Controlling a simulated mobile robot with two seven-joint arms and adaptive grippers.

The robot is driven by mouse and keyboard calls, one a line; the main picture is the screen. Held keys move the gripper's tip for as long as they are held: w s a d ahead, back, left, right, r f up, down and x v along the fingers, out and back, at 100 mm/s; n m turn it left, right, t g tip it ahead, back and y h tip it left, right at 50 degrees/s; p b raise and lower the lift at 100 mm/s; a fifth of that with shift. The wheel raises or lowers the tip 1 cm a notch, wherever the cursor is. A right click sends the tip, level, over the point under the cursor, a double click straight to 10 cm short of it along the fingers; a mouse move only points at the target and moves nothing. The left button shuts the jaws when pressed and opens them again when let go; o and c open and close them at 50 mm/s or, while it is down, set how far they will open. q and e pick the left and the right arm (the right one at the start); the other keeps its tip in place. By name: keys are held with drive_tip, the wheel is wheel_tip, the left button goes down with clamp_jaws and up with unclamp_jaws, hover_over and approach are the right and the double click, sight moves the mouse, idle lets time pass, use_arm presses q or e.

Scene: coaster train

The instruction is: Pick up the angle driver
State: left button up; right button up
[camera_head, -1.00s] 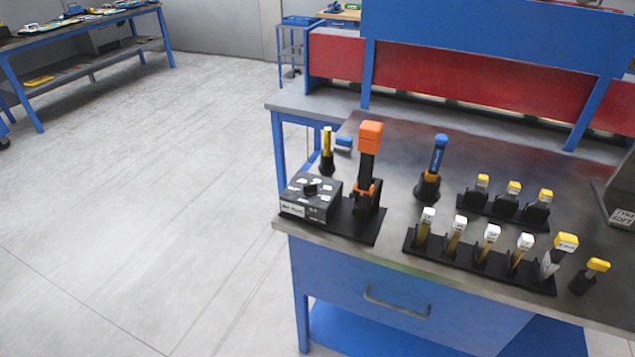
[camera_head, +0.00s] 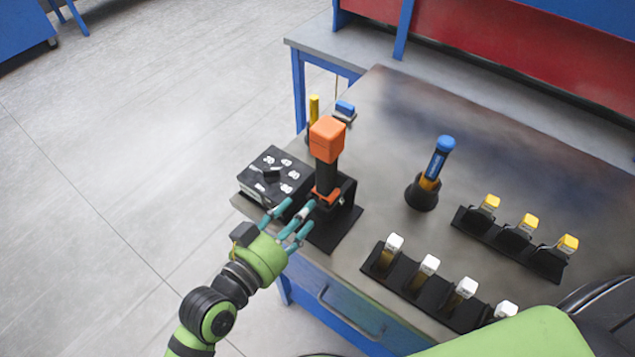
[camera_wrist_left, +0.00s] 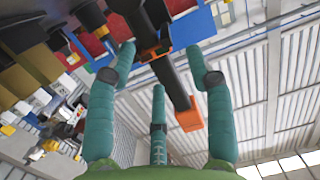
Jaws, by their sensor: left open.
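The angle driver, as I take it, is the black tool with an orange block on top (camera_head: 328,140). It stands upright in a black and orange holder (camera_head: 345,195) on a black base plate, next to a dark box. My left gripper (camera_head: 299,212) is open and empty, just in front and left of the holder, with its teal fingers pointing toward it. In the left wrist view the tool's black shaft (camera_wrist_left: 173,80) shows tilted beyond and between the open fingers (camera_wrist_left: 160,62). I cannot tell whether any finger touches it. My right gripper is not in view.
The dark box with white labels (camera_head: 275,176) stands left of the tool, close to my left fingers. A blue-topped screwdriver (camera_head: 437,160) stands in a cup to the right. Racks with white-topped (camera_head: 428,265) and yellow-topped tools (camera_head: 528,222) are farther right.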

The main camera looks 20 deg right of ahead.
sight(323, 182)
use_arm(q)
drive_tip(key=r, duration=0.1)
drive_tip(key=d+r+h, duration=0.1)
drive_tip(key=r, duration=0.1)
drive_tip(key=d+r+h, duration=0.1)
drive_tip(key=shift+d+r+m+t+p, duration=0.2)
drive_tip(key=shift+r+m+t+p, duration=0.1)
drive_tip(key=shift+r+m+p, duration=0.1)
drive_tip(key=p+x, duration=0.2)
drive_tip(key=x, duration=0.3)
drive_tip(key=shift+w+d, duration=0.1)
drive_tip(key=shift+d, duration=0.1)
drive_tip(key=shift+w+d, duration=0.2)
drive_tip(key=shift+d, duration=0.05)
clamp_jaws()
drive_tip(key=shift+r, duration=0.25)
drive_tip(key=shift+w, duration=0.1)
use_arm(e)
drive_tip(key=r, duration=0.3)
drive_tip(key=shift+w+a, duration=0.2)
